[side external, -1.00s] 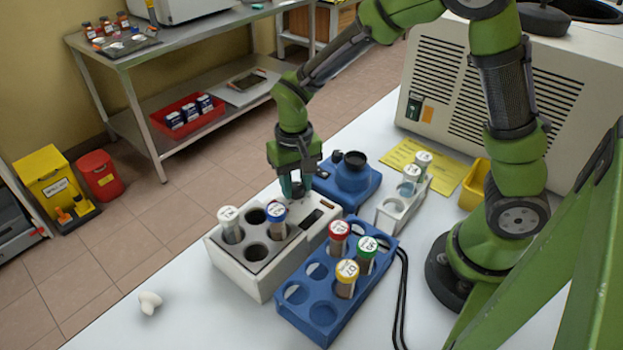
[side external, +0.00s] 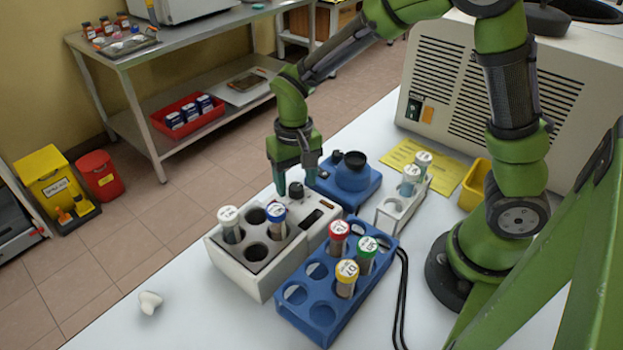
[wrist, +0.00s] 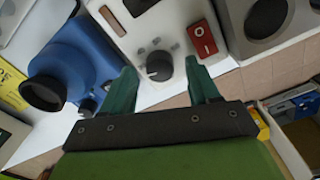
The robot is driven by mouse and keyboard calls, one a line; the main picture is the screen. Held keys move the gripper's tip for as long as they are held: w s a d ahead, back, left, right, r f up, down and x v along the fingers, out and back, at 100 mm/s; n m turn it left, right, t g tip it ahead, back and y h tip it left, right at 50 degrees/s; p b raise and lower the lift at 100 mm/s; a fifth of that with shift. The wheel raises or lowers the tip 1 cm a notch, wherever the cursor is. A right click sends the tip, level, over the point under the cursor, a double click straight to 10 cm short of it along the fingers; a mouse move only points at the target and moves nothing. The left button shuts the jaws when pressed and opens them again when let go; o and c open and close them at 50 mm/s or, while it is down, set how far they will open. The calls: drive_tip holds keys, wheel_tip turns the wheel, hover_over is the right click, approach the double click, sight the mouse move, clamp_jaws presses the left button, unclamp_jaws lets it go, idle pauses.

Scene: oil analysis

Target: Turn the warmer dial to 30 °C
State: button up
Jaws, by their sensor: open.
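The warmer (side external: 240,270) is a white block with tube wells on the table, holding a white-capped and a blue-capped tube. Its dark round dial (side external: 296,190) sits on the far end panel and shows in the wrist view (wrist: 159,66) with a pale pointer mark. Small marks ring the dial, but I cannot read its setting. My gripper (side external: 295,180) is open above the dial. In the wrist view, the teal fingers of my gripper (wrist: 160,72) stand apart on either side of the dial, with gaps.
A red switch (wrist: 202,38) is beside the dial. A blue device (side external: 350,187) stands close behind the warmer. A blue rack (side external: 320,322) with capped tubes is in front, and a white rack (side external: 389,215) is to the right. The table's front left is mostly clear.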

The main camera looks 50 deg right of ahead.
sight(300, 190)
wheel_tip(300, 190, up, 16)
idle(0.3)
drive_tip(key=shift+f, duration=0.15)
drive_tip(key=s+d+t+y, duration=0.1)
drive_tip(key=s+d+t, duration=0.1)
drive_tip(key=s, duration=0.4)
drive_tip(key=s+d+r+t+y, duration=0.1)
drive_tip(key=s+d+t, duration=0.1)
drive_tip(key=s+t, duration=0.3)
drive_tip(key=shift+s+d+r, duration=0.2)
drive_tip(key=shift+s+d, duration=0.05)
drive_tip(key=shift+s, duration=0.55)
